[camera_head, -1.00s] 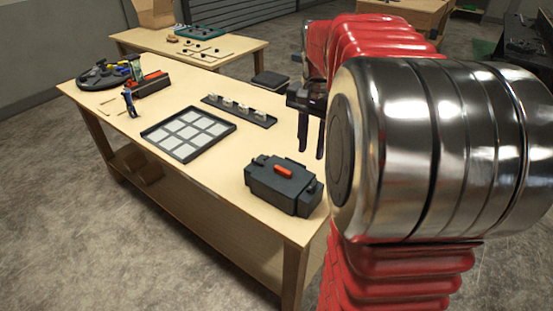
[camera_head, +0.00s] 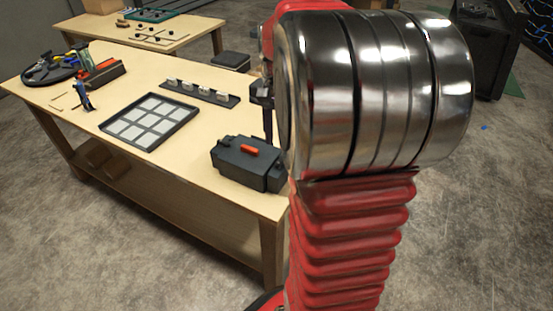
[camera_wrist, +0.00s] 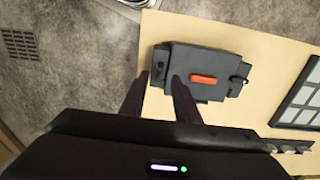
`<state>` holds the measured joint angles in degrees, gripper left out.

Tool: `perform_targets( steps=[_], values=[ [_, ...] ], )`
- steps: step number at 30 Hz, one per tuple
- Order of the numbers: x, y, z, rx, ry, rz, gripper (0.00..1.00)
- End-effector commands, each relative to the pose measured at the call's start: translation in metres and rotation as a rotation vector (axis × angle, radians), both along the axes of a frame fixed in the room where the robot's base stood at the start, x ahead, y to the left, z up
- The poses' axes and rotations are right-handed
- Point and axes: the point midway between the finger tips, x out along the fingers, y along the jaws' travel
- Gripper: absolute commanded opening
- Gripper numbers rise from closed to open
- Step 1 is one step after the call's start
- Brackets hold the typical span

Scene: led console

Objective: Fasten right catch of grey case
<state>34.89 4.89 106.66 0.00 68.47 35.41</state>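The dark grey case (camera_head: 240,165) with an orange handle (camera_head: 249,149) sits near the right end of the workbench. It also shows in the wrist view (camera_wrist: 226,64), with a small dark fitting at each end. The fitting at the end by my gripper (camera_wrist: 160,65) lies at the left in the wrist view. I cannot tell whether either catch is fastened. My gripper (camera_wrist: 159,80) is open and empty, its two fingers apart by that end of the case. In the head view, one finger shows behind the case and my arm hides the rest.
A framed grid panel (camera_head: 150,121) and a dark strip with pale blocks (camera_head: 200,92) lie left of and behind the case on the workbench (camera_head: 60,100). A round dark tray (camera_head: 52,70) with tools stands at the far left. Bench top around the case is clear.

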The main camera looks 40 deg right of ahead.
Motion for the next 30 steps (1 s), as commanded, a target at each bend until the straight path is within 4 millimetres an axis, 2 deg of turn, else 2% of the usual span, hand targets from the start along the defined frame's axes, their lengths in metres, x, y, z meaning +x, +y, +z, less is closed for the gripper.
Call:
perform_targets(
  steps=[9, 15, 20, 27, 30],
  values=[
    [-0.001, 0.000, -0.051, 0.002, 0.003, 0.000, 0.29],
    [0.000, 0.000, -0.074, 0.002, 0.002, 0.000, 0.29],
    [0.000, 0.000, -0.082, 0.000, 0.000, -0.001, 0.29],
    [0.000, -0.001, -0.082, 0.000, 0.000, -0.001, 0.29],
    [0.000, -0.001, -0.082, 0.000, 0.000, -0.001, 0.23]
  ],
)
